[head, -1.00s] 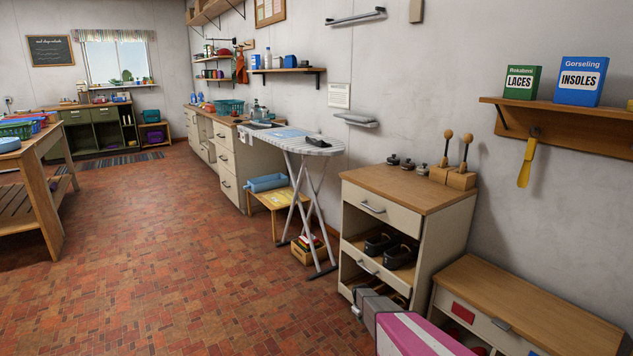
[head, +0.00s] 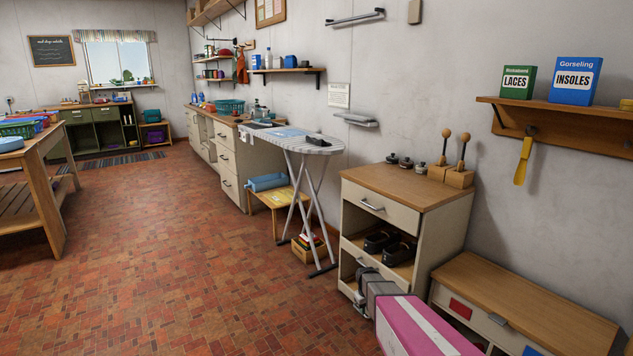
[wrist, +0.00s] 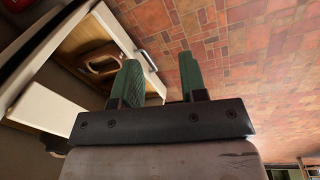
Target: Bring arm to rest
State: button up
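My arm, pink with a white stripe, reaches in from the bottom of the head view. My gripper (head: 362,290) is at its grey end, in front of the lower part of the beige shoe cabinet. Its fingers are small in the head view. In the wrist view the two green fingers of my gripper (wrist: 161,80) stand apart with nothing between them. Brick-red floor tiles and an open cabinet compartment show behind them.
The beige cabinet (head: 407,192) with dark shoes (head: 397,253) is close to my gripper. A low wooden-topped bench (head: 530,305) stands at the right. An ironing board (head: 312,147) stands beyond the cabinet. The tiled floor (head: 180,265) to the left is clear.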

jog(key=s+a+r+m+y, duration=0.1)
jog(key=s+a+r+m, duration=0.1)
jog(key=s+r, duration=1.8)
jog(key=shift+s+a+m+g, duration=0.15)
jog(key=shift+s+m+g, duration=0.25)
jog(key=shift+s+m, duration=0.5)
